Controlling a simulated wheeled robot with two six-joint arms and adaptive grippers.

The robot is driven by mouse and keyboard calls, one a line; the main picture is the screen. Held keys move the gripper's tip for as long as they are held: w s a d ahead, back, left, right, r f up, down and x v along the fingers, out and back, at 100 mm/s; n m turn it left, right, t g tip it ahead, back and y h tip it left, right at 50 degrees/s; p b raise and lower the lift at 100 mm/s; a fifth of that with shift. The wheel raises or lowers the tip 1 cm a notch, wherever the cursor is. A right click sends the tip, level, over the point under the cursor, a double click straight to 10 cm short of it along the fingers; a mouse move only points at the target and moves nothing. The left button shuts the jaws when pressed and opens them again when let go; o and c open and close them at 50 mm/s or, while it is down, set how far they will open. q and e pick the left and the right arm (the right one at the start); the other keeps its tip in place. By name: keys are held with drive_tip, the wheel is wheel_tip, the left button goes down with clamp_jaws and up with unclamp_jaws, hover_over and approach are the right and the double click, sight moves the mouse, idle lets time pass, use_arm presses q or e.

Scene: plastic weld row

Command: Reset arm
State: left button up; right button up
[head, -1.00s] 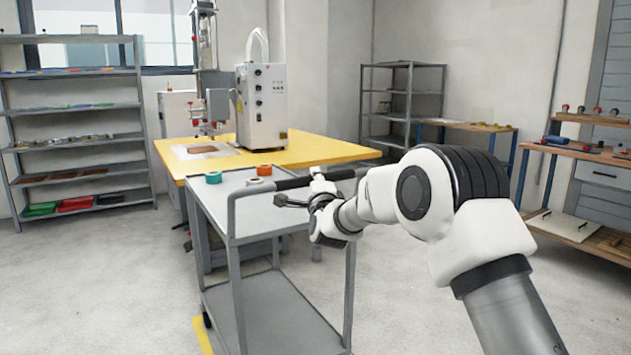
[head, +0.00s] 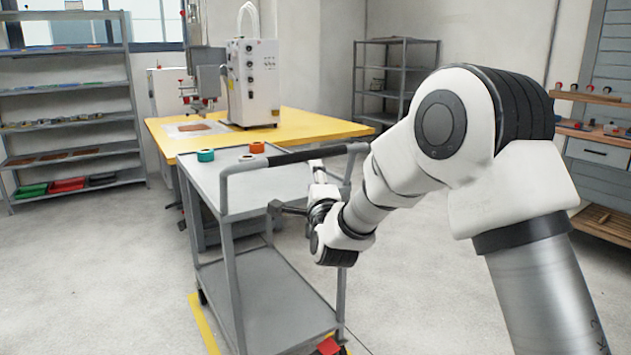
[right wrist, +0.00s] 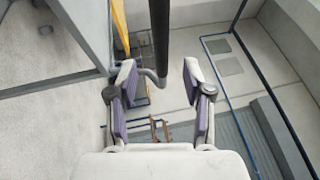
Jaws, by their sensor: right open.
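My right arm reaches in from the right in the head view, and its gripper (head: 282,207) is at the near right side of the grey cart (head: 232,185), close to the cart's handle. In the right wrist view the two purple-padded fingers of the right gripper (right wrist: 160,88) are spread apart with nothing held between them. The black handle bar (right wrist: 162,40) runs away from just beyond the fingertips. I cannot tell whether a finger touches the cart frame. My left gripper is not in view.
A teal roll (head: 206,155) and an orange roll (head: 257,147) are on the cart's top. Behind it stands a yellow-topped table (head: 310,125) with a white machine (head: 252,85). Shelves (head: 75,120) stand at the left. The floor at front left is clear.

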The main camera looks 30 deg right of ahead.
drive_tip(key=shift+s, duration=0.2)
idle(0.3)
